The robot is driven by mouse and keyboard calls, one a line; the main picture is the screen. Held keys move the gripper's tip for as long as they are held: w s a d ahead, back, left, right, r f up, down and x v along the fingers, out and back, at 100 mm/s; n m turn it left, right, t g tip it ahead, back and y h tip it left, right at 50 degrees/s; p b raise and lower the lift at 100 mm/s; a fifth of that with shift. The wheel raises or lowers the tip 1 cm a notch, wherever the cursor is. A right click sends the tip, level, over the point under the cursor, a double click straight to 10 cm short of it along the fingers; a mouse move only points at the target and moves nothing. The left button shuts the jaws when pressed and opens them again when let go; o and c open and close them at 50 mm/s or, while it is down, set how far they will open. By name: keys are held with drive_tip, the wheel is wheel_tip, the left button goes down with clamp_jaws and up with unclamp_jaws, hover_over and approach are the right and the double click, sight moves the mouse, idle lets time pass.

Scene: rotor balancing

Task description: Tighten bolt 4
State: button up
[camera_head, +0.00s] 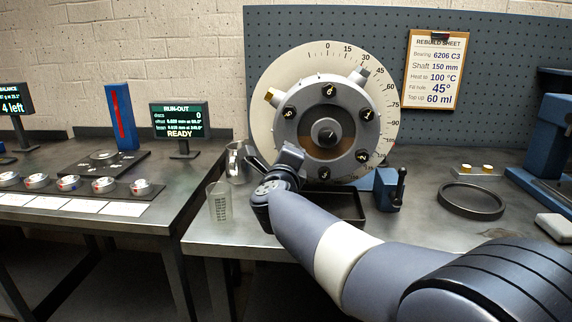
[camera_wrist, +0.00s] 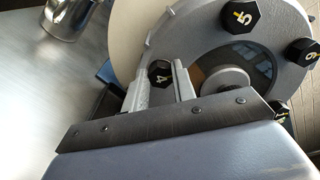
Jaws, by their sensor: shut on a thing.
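Bolt 4 (camera_wrist: 159,72) is a black hex head with a pale 4, on the grey rotor cover (camera_wrist: 200,35). My gripper (camera_wrist: 161,84) is shut on it, with one finger on each side of the head in the wrist view. In the head view my gripper (camera_head: 289,158) reaches the lower left of the round cover (camera_head: 304,143) and hides bolt 4. Bolt 5 (camera_head: 289,113), bolt 6 (camera_head: 328,90), bolt 1 (camera_head: 368,114), bolt 2 (camera_head: 362,156) and bolt 3 (camera_head: 324,172) sit around the cover's rim.
A pale graduated dial (camera_head: 272,75) stands behind the cover. A glass beaker (camera_head: 219,203) and a metal jug (camera_head: 236,160) stand left of my gripper. A black tray (camera_head: 350,207) lies below the cover, beside a blue block with a lever (camera_head: 388,190). A dark ring (camera_head: 471,201) lies at right.

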drive_tip(key=shift+m, duration=0.6)
drive_tip(key=o, duration=1)
drive_tip(key=s, duration=1.1)
drive_tip(key=shift+a, duration=0.15)
drive_tip(key=shift+w, duration=0.15)
